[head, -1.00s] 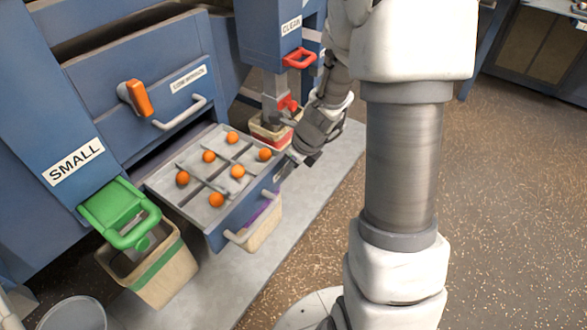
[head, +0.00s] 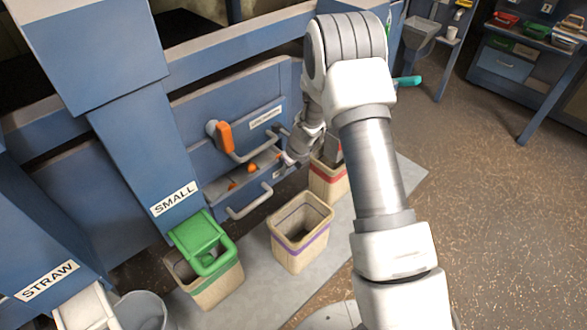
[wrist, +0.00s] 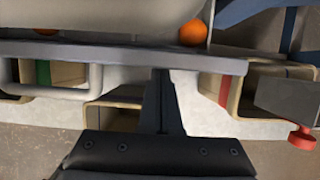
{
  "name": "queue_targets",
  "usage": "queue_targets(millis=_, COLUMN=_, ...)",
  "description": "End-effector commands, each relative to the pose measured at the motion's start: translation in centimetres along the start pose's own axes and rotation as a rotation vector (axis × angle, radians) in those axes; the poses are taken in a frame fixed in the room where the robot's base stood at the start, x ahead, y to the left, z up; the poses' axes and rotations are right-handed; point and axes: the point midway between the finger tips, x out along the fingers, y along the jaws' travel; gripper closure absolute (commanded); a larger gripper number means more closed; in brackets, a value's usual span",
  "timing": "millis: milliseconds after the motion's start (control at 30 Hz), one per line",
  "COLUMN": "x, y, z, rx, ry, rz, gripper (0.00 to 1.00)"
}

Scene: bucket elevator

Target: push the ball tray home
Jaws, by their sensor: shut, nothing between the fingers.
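My gripper (head: 288,161) is at the right end of the tray front. In the wrist view the shut fingers (wrist: 164,90) reach up to the tray's front edge (wrist: 120,53) and seem to touch it. An orange ball (wrist: 194,33) sits behind that edge. The back of the tray is hidden inside the cabinet.
An orange lever (head: 225,136) and a drawer handle are above the tray. A purple-banded bin (head: 300,236) stands below in front, a green-banded bin (head: 210,290) under the green SMALL gate (head: 203,240), and a red-banded bin (head: 327,183) beside my gripper. Open floor lies to the right.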

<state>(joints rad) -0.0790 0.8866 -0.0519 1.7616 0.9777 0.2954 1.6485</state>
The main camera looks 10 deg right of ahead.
Motion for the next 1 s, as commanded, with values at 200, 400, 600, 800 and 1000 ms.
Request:
queue_targets(millis=200, x=0.23, y=-0.03, z=0.67, rx=0.001, ry=0.0, rz=0.0, gripper=1.0)
queue_targets(millis=400, x=0.32, y=-0.03, z=0.75, rx=0.001, ry=-0.001, rz=0.0, gripper=1.0)
queue_targets(millis=600, x=0.31, y=-0.02, z=0.73, rx=0.001, ry=0.0, rz=0.0, gripper=1.0)
queue_targets(millis=800, x=0.27, y=-0.15, z=0.6, rx=0.001, ry=0.0, rz=0.0, gripper=1.0)
queue_targets(millis=1000, x=0.1, y=-0.72, z=0.1, rx=0.001, ry=0.0, rz=0.0, gripper=1.0)
